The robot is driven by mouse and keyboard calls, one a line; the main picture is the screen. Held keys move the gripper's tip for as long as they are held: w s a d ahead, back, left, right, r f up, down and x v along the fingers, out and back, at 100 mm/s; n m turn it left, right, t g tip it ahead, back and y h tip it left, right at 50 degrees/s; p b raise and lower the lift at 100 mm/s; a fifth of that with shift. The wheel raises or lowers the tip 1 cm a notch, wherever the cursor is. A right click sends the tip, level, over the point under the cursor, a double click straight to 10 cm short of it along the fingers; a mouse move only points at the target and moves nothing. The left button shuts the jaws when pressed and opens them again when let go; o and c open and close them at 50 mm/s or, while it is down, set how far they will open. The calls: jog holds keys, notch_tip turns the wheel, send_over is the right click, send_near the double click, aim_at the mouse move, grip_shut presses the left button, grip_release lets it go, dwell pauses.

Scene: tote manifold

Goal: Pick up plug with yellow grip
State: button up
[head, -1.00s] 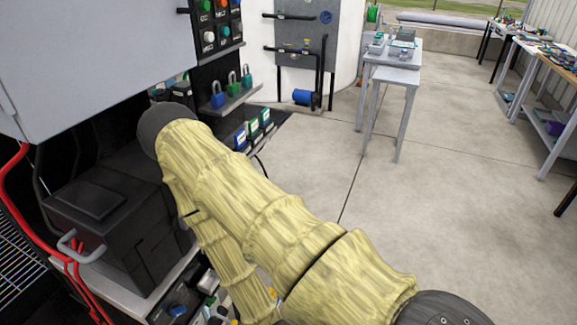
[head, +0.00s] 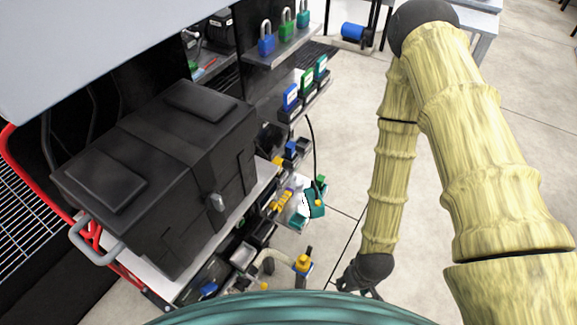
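Small yellow parts show below and right of the black case in the head view: a yellow piece (head: 281,202) among the bins, and a yellow-and-blue fitting (head: 303,264) with a dark top beside a pale curved pipe. I cannot tell which, if either, is the plug with yellow grip. My gripper (head: 372,292) hangs at the end of my yellow-sleeved arm, right of the fitting and apart from it. Only a dark bit of it shows, and its fingers are too hidden to read.
A large black case (head: 160,175) sits on a white shelf at left. Padlocks (head: 285,30) stand on a grey ledge above coloured boxes (head: 305,85). Small bins (head: 243,255) line the lower edge. A teal curved surface fills the bottom edge. Open floor lies right.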

jog(key=w+a+r+n+t+y+b, duration=0.1)
jog(key=w+a, duration=0.2)
jog(key=w, duration=0.3)
jog(key=w+a+r+n+b, duration=0.1)
jog(key=w+a+n, duration=0.1)
jog(key=w, duration=0.5)
jog(key=n+t+y+b, duration=0.2)
jog(key=n+y+b, duration=0.15)
jog(key=n, duration=0.35)
send_near(281, 162)
jog(key=x, duration=0.3)
jog(key=shift+w+p+x, duration=0.2)
jog(key=shift+p+x, duration=0.15)
jog(key=shift+x, duration=0.95)
jog(key=shift+a+f+y, duration=0.25)
jog(key=shift+a+f, duration=0.1)
jog(key=shift+f, duration=0.05)
jog(key=shift+x, duration=2.05)
jog(key=shift+s, duration=0.1)
grip_shut()
